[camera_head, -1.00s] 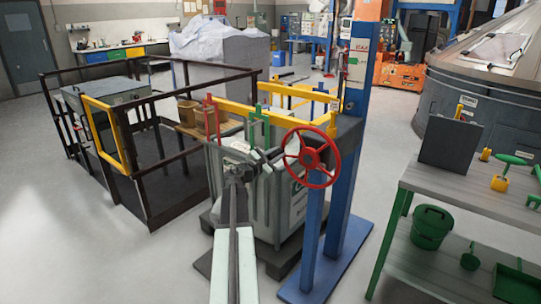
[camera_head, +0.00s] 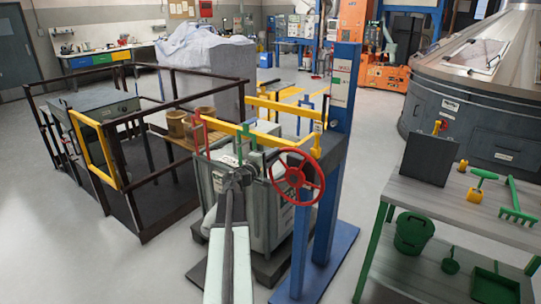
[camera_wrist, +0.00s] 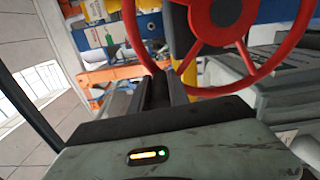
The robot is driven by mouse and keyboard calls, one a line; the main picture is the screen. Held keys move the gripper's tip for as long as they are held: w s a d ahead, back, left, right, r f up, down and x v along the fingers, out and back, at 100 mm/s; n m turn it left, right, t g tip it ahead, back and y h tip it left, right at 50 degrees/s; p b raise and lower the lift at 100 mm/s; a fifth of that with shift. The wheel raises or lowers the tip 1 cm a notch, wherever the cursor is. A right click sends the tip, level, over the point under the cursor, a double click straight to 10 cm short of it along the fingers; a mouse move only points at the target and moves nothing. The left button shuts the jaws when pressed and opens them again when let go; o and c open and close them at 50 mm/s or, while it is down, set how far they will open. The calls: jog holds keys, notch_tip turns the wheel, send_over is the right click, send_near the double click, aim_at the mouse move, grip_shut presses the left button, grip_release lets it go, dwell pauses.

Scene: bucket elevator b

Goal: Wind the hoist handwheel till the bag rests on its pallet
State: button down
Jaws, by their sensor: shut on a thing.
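In the wrist view, the dark jaws (camera_wrist: 160,92) meet the red rim (camera_wrist: 146,55).
The blue hoist post (camera_head: 340,150) stands close to the right of the bag. A bench (camera_head: 450,200) with green tools and a green bucket (camera_head: 413,231) is at the right. A dark railing (camera_head: 150,205) with a yellow gate (camera_head: 98,150) is at the left. Open floor lies at the front left.

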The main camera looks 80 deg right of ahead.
jog(key=s+a+m, duration=0.1)
jog(key=s+m, duration=0.1)
jog(key=s+r+m+p, duration=0.1)
jog(key=m, duration=0.1)
jog(key=s+a+r+m, duration=0.1)
jog(key=s, duration=0.1)
jog(key=shift+s+a+r+m+p, duration=0.25)
jog(key=shift+s+a+m+p, duration=0.1)
jog(key=shift+m+p, duration=0.05)
jog(key=shift+s+a, duration=0.1)
jog(key=shift+s, duration=0.15)
jog(key=shift+s+a, duration=0.2)
jog(key=shift+s, duration=0.4)
jog(key=c, duration=1.3)
grip_release()
jog(key=shift+r, duration=0.1)
jog(key=shift+o, duration=0.2)
jog(key=shift+a, duration=0.1)
send_near(296, 152)
jog(key=shift+w+a, duration=0.3)
jog(key=shift+a, duration=0.2)
